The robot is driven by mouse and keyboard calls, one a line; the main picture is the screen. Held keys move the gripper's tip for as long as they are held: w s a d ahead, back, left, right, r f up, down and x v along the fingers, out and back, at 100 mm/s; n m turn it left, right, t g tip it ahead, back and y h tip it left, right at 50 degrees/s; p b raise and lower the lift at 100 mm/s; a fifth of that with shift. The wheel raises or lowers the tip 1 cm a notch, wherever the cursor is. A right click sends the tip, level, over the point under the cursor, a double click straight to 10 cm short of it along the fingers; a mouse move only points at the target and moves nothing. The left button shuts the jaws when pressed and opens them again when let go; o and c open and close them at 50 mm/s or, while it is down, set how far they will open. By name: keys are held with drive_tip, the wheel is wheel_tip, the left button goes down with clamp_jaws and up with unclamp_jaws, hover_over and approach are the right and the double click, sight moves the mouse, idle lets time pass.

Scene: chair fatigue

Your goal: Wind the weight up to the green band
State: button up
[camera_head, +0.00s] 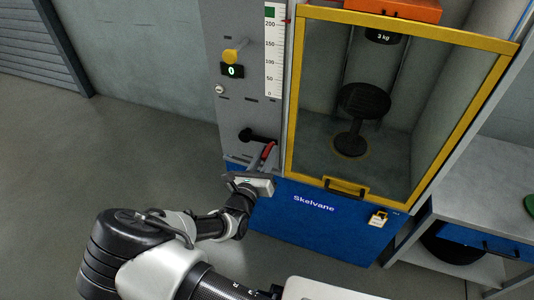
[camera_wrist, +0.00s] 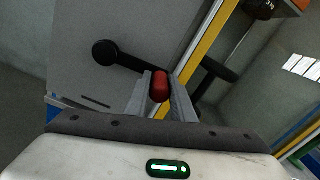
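The crank's black hub (camera_head: 246,135) is on the grey panel, and its black arm runs right to a red handle (camera_head: 267,152). The red handle also shows in the wrist view (camera_wrist: 160,86), between my gripper's two fingers (camera_wrist: 160,92), which appear to press on both its sides. My gripper (camera_head: 264,162) reaches up to the crank from below. The black weight marked 3 kg (camera_head: 381,37) hangs at the top inside the cabinet, above a round black stool seat (camera_head: 363,100). A white scale (camera_head: 273,50) shows numbers up to 200.
The yellow-framed cabinet door (camera_head: 292,95) is shut, with a handle (camera_head: 346,187) at its bottom. The panel holds a yellow knob (camera_head: 231,56) and a display reading 0 (camera_head: 232,71). A grey bench (camera_head: 480,180) stands right. The floor at left is clear.

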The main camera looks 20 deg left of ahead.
drive_tip(key=o, duration=0.4)
drive_tip(key=shift+c, duration=0.2)
drive_tip(key=s+a+p, duration=0.1)
drive_tip(key=s+p, duration=0.1)
drive_tip(key=s, duration=1.5)
drive_tip(key=shift+s+a, duration=0.15)
